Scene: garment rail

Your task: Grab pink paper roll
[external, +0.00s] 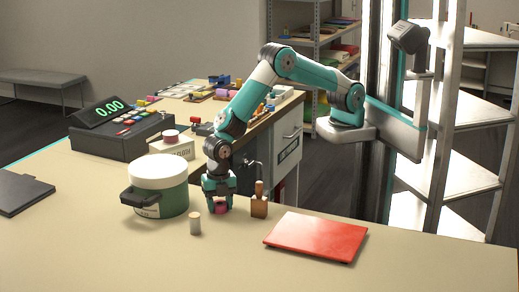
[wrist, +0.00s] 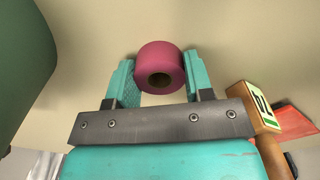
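The pink paper roll (wrist: 160,62) sits between the two fingers of my gripper (wrist: 160,85) in the wrist view, with its core hole facing the camera. The left finger is at or very near the roll's side, and the right finger is close to its other side. I cannot tell whether both press on it. In the external view my gripper (external: 218,196) points down at the table, and the pink roll (external: 220,208) shows low between its fingers, at table level.
A green pot with white lid (external: 158,190) stands close left of my gripper. A wooden block with a handle (external: 259,205) is close right. A small pale cylinder (external: 195,223) and red flat panel (external: 316,237) lie nearer the front. A cash register (external: 120,130) stands behind left.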

